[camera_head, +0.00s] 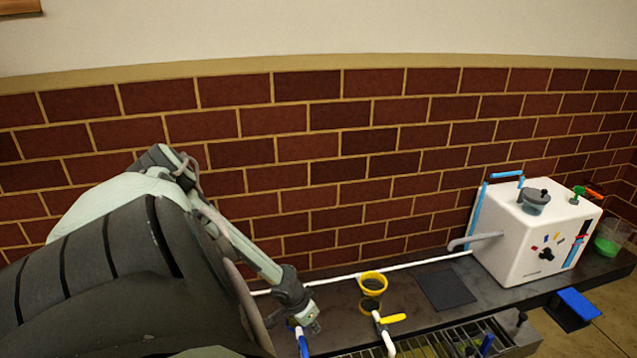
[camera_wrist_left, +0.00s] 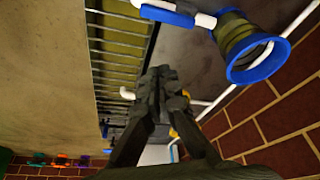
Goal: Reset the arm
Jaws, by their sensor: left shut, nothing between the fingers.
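My left arm (camera_head: 235,240) reaches in from the left across the brick wall and down to the counter. Its end (camera_head: 306,318) is low in the middle of the head view, just above a blue valve handle (camera_head: 302,342); whether they touch I cannot tell. In the left wrist view my left gripper (camera_wrist_left: 162,78) has its dark fingers together, with nothing seen between them. A blue-rimmed funnel (camera_wrist_left: 235,38) and a blue handle (camera_wrist_left: 167,14) on a white pipe show beyond the fingers. My right gripper is in neither view.
A yellow-rimmed funnel (camera_head: 373,278) and yellow valve handle (camera_head: 393,318) stand right of the arm's end. A dark square mat (camera_head: 445,290) and a white box machine (camera_head: 530,240) are further right. A metal grate (camera_head: 450,343) lies along the front. The brick wall (camera_head: 340,150) closes the back.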

